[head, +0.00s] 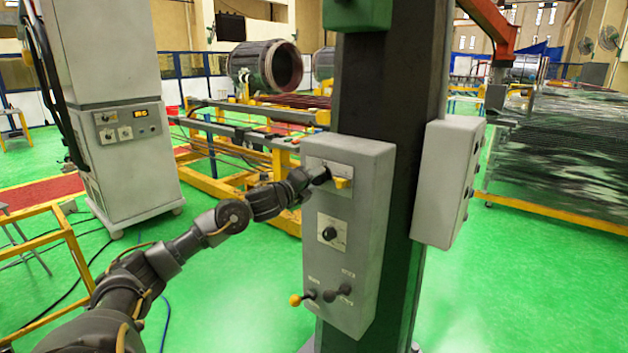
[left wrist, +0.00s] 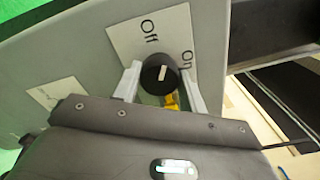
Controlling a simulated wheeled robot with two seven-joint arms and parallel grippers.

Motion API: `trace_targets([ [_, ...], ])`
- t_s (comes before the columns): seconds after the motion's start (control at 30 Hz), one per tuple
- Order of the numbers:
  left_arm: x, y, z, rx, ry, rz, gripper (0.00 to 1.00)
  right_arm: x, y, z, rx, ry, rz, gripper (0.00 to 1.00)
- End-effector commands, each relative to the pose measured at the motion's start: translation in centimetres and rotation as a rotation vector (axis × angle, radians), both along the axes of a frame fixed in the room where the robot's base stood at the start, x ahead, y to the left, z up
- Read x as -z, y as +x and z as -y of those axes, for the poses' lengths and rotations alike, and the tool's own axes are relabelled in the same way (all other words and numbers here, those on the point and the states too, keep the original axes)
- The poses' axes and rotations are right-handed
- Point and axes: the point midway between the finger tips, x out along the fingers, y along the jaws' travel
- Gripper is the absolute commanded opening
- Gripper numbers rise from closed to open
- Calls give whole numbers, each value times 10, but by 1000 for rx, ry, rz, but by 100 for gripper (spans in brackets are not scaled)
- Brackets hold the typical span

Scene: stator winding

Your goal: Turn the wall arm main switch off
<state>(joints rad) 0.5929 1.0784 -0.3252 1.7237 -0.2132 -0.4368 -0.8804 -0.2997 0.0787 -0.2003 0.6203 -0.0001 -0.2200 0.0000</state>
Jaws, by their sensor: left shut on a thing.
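The main switch is a round black knob (left wrist: 160,75) on a white plate (left wrist: 120,38) marked "Off" and "On". A short white line shows on the knob's face; I cannot tell for sure which label it points to. The plate sits near the top of the grey control box (head: 345,268) on the dark column. My left gripper (head: 318,175) reaches it from the left. Its two pale fingers stand on either side of the knob in the left wrist view (left wrist: 160,84), shut on it. In the head view the gripper partly hides the knob. My right gripper is not in view.
A yellow part (head: 342,183) shows beside the knob. A second grey box (head: 445,185) is on the column's right side. Green floor lies open below.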

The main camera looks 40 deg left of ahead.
Motion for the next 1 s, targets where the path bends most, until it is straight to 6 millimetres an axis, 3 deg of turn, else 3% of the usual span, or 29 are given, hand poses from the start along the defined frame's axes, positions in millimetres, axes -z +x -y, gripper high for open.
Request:
trace_targets([
  [0.5,0,0,-1,0,-394,8,19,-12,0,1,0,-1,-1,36],
  [1.0,1,0,-1,0,-510,10,19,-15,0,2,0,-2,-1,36],
])
